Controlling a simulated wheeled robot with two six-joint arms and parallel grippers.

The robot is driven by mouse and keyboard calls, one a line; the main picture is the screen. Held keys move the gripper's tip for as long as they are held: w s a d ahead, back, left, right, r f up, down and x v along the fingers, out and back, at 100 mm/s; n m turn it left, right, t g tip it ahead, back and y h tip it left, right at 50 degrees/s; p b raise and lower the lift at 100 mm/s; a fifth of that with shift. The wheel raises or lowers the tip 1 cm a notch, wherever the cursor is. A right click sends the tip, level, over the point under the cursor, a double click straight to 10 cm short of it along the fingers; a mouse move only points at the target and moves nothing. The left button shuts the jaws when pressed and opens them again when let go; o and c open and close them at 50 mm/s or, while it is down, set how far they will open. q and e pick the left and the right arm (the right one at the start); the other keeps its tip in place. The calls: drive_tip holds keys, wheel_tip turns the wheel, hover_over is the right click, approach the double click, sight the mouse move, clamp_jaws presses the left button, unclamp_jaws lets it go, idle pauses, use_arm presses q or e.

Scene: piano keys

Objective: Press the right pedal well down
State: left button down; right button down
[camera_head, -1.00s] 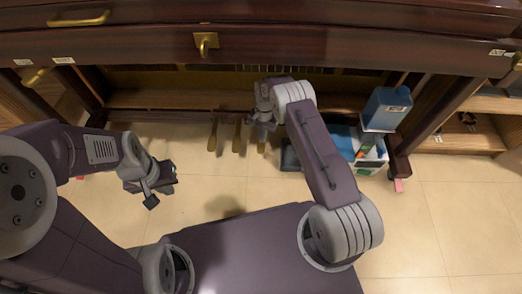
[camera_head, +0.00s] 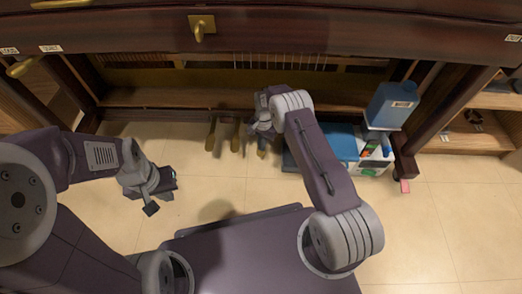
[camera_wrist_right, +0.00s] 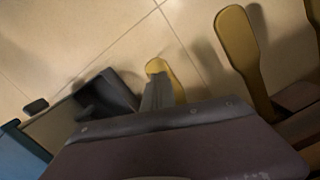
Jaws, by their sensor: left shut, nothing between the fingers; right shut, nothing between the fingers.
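Three brass pedals stick out from under the piano. The right pedal (camera_head: 262,153) shows only its tip in the head view, below my right gripper (camera_head: 264,132). In the right wrist view, the rounded tip of the right pedal (camera_wrist_right: 156,66) shows, and the grey finger of my right gripper (camera_wrist_right: 157,95) covers part of it. The finger is over or on the pedal; contact and pedal depth cannot be told. The middle pedal (camera_head: 235,136) and left pedal (camera_head: 210,136) are uncovered. My left gripper (camera_head: 160,192) is shut and empty, above the floor at left.
A blue container (camera_head: 392,104) stands beside a white box (camera_head: 373,158) and a blue box (camera_head: 337,140), right of the pedals. A dark object sits close beside the right gripper in the wrist view.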

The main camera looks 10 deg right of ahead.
drive_tip(key=shift+f, duration=0.1)
drive_tip(key=shift+w+d+f+b, duration=0.1)
drive_tip(key=shift+w+d+b, duration=0.4)
drive_tip(key=shift+b, duration=0.65)
drive_tip(key=shift+w+d+r, duration=0.25)
drive_tip(key=shift+w+r, duration=0.15)
drive_tip(key=shift+r, duration=0.05)
drive_tip(key=shift+w+d+r, duration=0.2)
drive_tip(key=shift+w+r, duration=0.05)
drive_tip(key=shift+r, duration=0.05)
wheel_tip(320, 180, up, 9)
drive_tip(key=p, duration=0.7)
drive_tip(key=shift+w+d, duration=0.25)
drive_tip(key=shift+w, duration=0.1)
drive_tip(key=shift+s, duration=0.1)
